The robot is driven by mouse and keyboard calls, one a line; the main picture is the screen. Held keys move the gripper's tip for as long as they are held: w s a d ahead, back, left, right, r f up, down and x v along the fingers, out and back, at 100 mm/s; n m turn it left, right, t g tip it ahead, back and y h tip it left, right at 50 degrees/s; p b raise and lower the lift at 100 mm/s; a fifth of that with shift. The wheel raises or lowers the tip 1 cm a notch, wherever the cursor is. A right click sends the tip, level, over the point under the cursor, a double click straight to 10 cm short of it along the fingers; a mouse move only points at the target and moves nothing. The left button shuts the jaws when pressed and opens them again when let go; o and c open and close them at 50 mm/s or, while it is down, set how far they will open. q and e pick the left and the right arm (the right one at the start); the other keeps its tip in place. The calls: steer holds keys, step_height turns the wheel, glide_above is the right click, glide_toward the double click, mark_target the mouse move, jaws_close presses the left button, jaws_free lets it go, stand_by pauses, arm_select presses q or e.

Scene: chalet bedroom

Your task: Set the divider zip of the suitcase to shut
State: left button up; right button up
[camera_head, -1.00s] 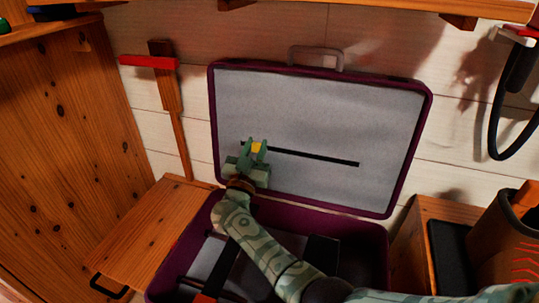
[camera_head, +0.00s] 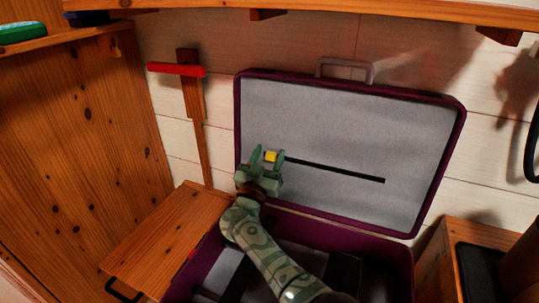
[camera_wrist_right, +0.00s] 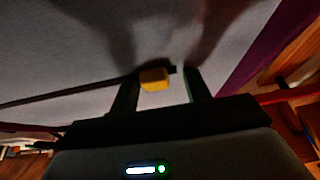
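The open purple suitcase (camera_head: 239,125) has its lid up against the wall. A black zip track (camera_head: 335,174) runs across the grey divider (camera_head: 340,120) in the lid. The yellow zip pull (camera_head: 271,156) is at the track's left end in the head view; it also shows in the right wrist view (camera_wrist_right: 154,79). My right gripper (camera_head: 267,158) is open, its fingers on either side of the pull. In the right wrist view, the gripper (camera_wrist_right: 160,90) shows a gap between the pull and the right finger. My left gripper is not in view.
A wooden surface (camera_head: 175,230) adjoins the suitcase on the left, below a tall wooden panel (camera_head: 85,130). A red-and-wood hanging piece (camera_head: 190,85) is on the wall. A wooden stand (camera_head: 465,235) is close on the right. A shelf edge (camera_head: 400,12) crosses the top.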

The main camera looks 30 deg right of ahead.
steer(key=shift+s, duration=0.1)
steer(key=shift+s+a+f, duration=0.2)
steer(key=shift+a, duration=0.1)
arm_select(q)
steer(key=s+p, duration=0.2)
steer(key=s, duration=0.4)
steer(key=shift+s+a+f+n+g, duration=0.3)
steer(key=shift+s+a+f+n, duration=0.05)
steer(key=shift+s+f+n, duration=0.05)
arm_select(e)
steer(key=v, duration=1.1)
